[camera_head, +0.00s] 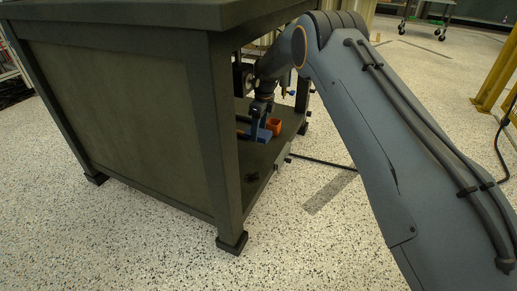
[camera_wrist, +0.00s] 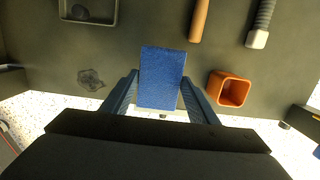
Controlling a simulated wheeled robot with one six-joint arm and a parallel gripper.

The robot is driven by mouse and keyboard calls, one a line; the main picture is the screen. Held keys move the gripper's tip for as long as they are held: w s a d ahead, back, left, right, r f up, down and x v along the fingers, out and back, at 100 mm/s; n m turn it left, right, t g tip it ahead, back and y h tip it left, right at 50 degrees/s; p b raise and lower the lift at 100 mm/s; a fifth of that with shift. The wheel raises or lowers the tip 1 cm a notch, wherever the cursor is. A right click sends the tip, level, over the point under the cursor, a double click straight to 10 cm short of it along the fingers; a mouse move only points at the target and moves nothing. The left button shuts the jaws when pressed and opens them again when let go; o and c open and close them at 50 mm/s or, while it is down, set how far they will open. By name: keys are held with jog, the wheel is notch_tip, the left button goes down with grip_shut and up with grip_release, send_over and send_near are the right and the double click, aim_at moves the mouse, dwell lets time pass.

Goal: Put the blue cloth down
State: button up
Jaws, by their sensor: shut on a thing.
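The blue cloth (camera_wrist: 161,78) is a flat rectangular piece in the middle of the wrist view, between the two fingers. My gripper (camera_wrist: 160,88) is shut on the cloth. In the head view, my gripper (camera_head: 258,122) reaches through the open side of the dark workbench, just above its lower shelf, with the blue cloth (camera_head: 262,135) at its tips. I cannot tell whether the cloth touches the shelf (camera_head: 258,160).
An orange cup (camera_wrist: 230,89) stands right of the cloth. A brown handle (camera_wrist: 199,20), a grey ribbed tool (camera_wrist: 261,25) and a grey tray (camera_wrist: 116,12) lie farther in. A dark flat patch (camera_wrist: 91,79) is to the left. A bench leg (camera_head: 226,150) stands near my arm.

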aim_at(258, 150)
jog(key=shift+f+b, duration=1.6)
jog(key=shift+f, duration=1.9)
jog(key=shift+f, duration=0.15)
jog(key=o, duration=1.1)
jog(key=r+p, duration=0.2)
jog(key=r, duration=0.2)
jog(key=d+r+p, duration=0.1)
jog(key=r, duration=0.3)
jog(key=r+p, duration=0.2)
jog(key=r, duration=0.2)
jog(key=shift+s+d+r+p, duration=0.1)
jog(key=shift+s+d+p, duration=0.15)
jog(key=shift+p, duration=0.1)
